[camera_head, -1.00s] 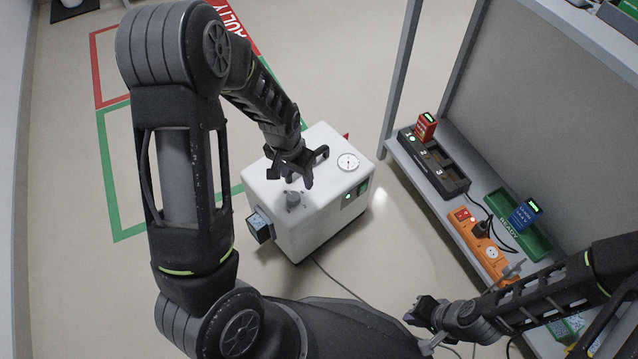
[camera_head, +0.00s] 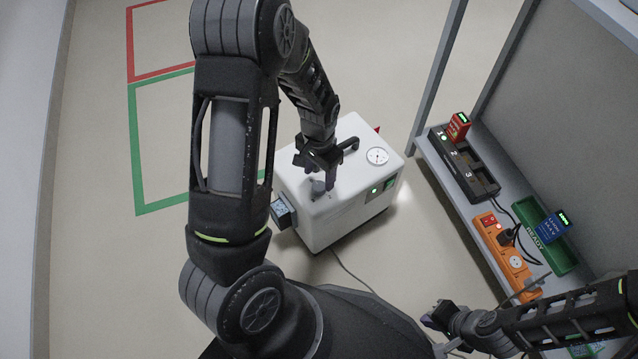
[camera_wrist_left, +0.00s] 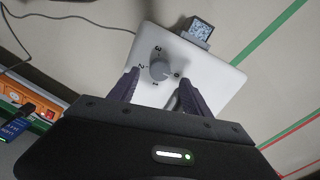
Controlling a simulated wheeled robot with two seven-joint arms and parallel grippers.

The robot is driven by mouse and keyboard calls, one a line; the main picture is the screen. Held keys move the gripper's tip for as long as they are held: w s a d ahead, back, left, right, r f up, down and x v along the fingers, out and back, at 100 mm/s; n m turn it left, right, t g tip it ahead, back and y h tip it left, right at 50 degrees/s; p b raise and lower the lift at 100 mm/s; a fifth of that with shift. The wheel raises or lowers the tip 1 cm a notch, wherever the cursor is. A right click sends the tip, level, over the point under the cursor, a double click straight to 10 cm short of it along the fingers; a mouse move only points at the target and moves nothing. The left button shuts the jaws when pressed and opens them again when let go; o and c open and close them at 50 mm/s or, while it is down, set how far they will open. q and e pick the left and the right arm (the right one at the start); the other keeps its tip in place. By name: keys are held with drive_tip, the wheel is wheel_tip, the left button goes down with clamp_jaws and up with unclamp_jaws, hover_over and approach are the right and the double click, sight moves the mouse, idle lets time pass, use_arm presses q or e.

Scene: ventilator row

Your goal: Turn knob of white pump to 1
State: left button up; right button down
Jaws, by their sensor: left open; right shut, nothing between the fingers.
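The white pump (camera_head: 345,215) stands on the floor, with a grey knob (camera_head: 318,188) on its top. In the left wrist view the knob (camera_wrist_left: 160,69) is ringed by the marks 0, 1, 2 and 3. A small mark on the knob seems to face 0, but it is too small to be sure. My left gripper (camera_head: 338,166) is open above the pump top, close to the knob. In the left wrist view its fingertips (camera_wrist_left: 158,79) appear on either side of the knob; contact cannot be told. My right gripper (camera_head: 431,319) is shut and empty, low at the right.
A gauge (camera_head: 377,156) and a green-lit switch (camera_head: 382,188) are on the pump. The shelf at right holds a battery charger (camera_head: 463,165), an orange power strip (camera_head: 507,258) and a green tray (camera_head: 545,235). A cable (camera_head: 352,272) runs along the floor. Floor left of the pump is clear.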

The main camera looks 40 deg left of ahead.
sight(319, 185)
use_arm(q)
wheel_tip(319, 185, down, 4)
drive_tip(key=shift+f+b, duration=0.1)
drive_tip(key=shift+b, duration=0.45)
clamp_jaws()
